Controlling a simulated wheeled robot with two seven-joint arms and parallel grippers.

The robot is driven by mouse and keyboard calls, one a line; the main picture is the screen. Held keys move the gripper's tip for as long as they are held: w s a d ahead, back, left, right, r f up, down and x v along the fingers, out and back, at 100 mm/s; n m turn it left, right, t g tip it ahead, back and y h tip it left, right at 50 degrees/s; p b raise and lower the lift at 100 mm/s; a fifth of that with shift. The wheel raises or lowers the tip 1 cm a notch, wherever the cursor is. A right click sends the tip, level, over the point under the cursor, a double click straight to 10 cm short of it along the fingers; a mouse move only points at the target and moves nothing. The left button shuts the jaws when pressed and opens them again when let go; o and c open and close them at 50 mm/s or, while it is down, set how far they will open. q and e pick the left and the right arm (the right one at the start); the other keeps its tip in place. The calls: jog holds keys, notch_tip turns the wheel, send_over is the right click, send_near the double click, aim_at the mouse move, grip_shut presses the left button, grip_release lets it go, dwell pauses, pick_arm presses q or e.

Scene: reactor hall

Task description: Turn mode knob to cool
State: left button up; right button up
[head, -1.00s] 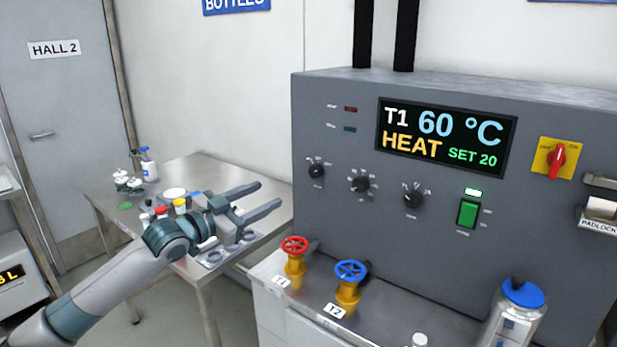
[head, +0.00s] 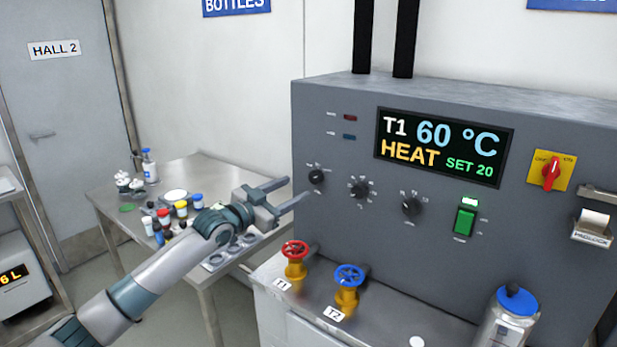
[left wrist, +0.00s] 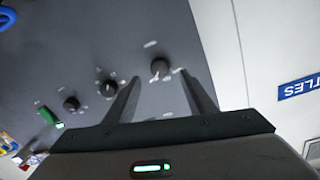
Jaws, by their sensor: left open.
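The grey control panel (head: 340,225) carries three black knobs in a row: a left knob (head: 316,176), a middle knob (head: 360,188) and a right knob (head: 411,206). Their labels are too small to read, so I cannot tell which is the mode knob. The display (head: 443,147) reads T1 60 °C, HEAT, SET 20. My left gripper (head: 297,189) is open and empty, its fingertips just left of the left knob. In the left wrist view the left knob (left wrist: 159,67) appears between the open fingertips, apart from both. My right gripper is out of view.
Below the panel stand a red valve wheel (head: 295,249) and a blue valve wheel (head: 349,274). A green switch (head: 465,221) and a yellow-backed red rotary switch (head: 551,171) are farther right. A steel table (head: 130,200) with small bottles is at left.

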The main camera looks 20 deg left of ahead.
aim_at(313, 180)
pick_arm(q)
jog(key=p+x, duration=0.1)
jog(key=x, duration=0.6)
jog(key=shift+w+p, duration=0.2)
jog(key=shift+p, duration=0.2)
jog(key=c, duration=1)
